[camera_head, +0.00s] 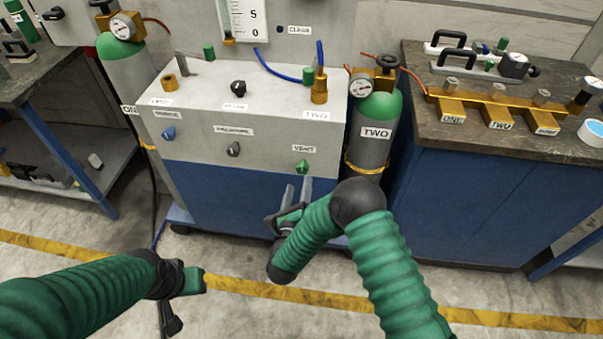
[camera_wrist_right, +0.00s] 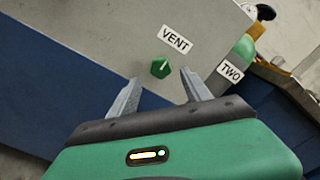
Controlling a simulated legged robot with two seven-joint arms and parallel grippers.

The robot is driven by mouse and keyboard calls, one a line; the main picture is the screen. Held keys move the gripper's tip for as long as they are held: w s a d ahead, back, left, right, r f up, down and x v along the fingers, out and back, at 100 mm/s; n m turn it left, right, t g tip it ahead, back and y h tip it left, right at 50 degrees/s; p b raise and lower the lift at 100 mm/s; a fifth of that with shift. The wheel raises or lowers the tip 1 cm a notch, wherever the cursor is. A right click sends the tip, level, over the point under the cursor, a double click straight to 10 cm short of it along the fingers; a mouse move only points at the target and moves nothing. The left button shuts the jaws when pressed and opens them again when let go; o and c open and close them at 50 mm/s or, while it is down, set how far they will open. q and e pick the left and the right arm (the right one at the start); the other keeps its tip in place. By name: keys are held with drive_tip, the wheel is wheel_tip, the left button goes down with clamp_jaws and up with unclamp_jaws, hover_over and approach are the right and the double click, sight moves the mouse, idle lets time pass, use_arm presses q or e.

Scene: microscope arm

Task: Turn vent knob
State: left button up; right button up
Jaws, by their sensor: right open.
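The green vent knob (camera_head: 301,166) sits on the front panel of the grey and blue cabinet (camera_head: 228,190), below its VENT label (camera_head: 304,148). In the right wrist view the knob (camera_wrist_right: 160,68) shows just beyond and between the fingertips, with a white mark on it. My right gripper (camera_head: 297,182) is open and empty, its two fingers pointing up at the knob from just below; I see no contact. My left gripper (camera_head: 190,290) is low at the left, above the floor and away from the cabinet; its finger opening is unclear.
A blue knob (camera_head: 168,133) and a black knob (camera_head: 233,149) sit left on the same panel. A gas cylinder labelled TWO (camera_head: 376,135) stands close to the cabinet's right side. A blue bench (camera_head: 470,205) is further right. The floor in front is open.

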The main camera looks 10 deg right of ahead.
sight(302, 172)
drive_tip(key=x, duration=0.6)
drive_tip(key=shift+w+b, duration=0.4)
drive_tip(key=shift+c, duration=0.5)
drive_tip(key=shift+s, duration=0.1)
clamp_jaws()
